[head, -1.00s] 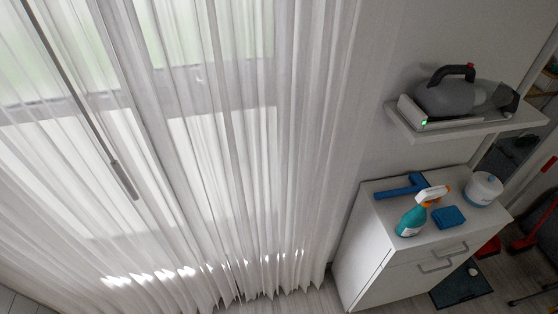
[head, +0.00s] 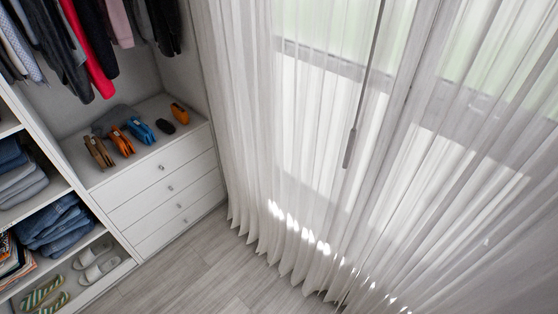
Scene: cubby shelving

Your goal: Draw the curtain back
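A sheer white curtain (head: 246,130) hangs in folds across the window in the middle and right of the head view. It is drawn across the glass, and light comes through it. A thin grey wand (head: 364,90) hangs down in front of the curtain, with a thicker handle (head: 349,148) at its lower end. The curtain's hem reaches down near the floor. Neither of my grippers shows in the view.
At the left stands an open wardrobe with hanging clothes (head: 88,45), shelves of folded jeans (head: 55,222) and slippers (head: 98,265). A white drawer unit (head: 165,190) bears several small items. The grey wood floor (head: 200,265) between wardrobe and curtain is clear.

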